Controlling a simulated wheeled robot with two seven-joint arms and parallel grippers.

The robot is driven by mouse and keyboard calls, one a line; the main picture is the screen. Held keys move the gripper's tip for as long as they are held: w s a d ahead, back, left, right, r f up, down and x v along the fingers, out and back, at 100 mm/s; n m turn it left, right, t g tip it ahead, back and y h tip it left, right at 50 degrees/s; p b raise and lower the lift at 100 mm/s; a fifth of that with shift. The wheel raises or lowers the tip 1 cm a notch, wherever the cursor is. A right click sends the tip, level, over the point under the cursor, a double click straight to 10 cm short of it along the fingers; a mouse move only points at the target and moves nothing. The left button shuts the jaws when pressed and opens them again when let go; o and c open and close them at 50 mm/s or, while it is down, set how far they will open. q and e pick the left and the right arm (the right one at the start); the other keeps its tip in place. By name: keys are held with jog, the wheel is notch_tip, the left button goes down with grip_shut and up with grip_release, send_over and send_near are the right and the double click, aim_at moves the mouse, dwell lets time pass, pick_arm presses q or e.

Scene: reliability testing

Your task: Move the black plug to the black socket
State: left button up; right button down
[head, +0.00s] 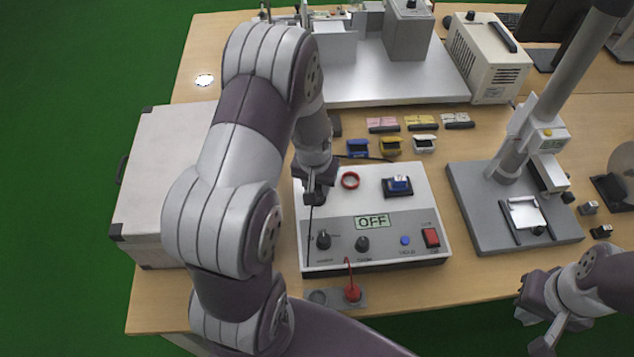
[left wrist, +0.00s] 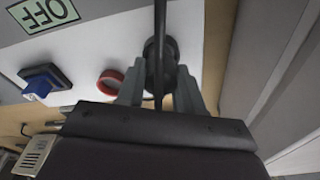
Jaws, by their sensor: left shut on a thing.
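My left gripper (head: 318,192) is over the left part of the white tester box and is shut on the black plug. The left wrist view shows its two grey fingers (left wrist: 160,92) on either side of a dark round shape, with the black cable (left wrist: 160,30) running in front. The black plug (head: 313,198) is mostly covered by the fingers in the head view. A black round part (left wrist: 168,55), which looks like the black socket, lies at the fingertips; I cannot tell whether the plug is in it. My right gripper (head: 540,325) is open and empty at lower right.
A red plug (head: 353,293) stands in a grey holder (head: 335,303). A press stand (head: 480,200) is at right.

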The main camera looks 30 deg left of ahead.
pick_arm(q)
jog(key=shift+f, duration=0.5)
jog(key=o, duration=0.8)
jog(key=r+p, duration=0.3)
jog(key=s+r+p, duration=0.1)
jog(key=r+p, duration=0.2)
jog(key=r, duration=0.1)
jog(key=r+p, duration=0.3)
jog(key=r, duration=0.1)
jog(key=shift+s+d+p, duration=0.2)
jog(key=shift+s+p, duration=0.1)
jog(key=shift+s+f, duration=0.1)
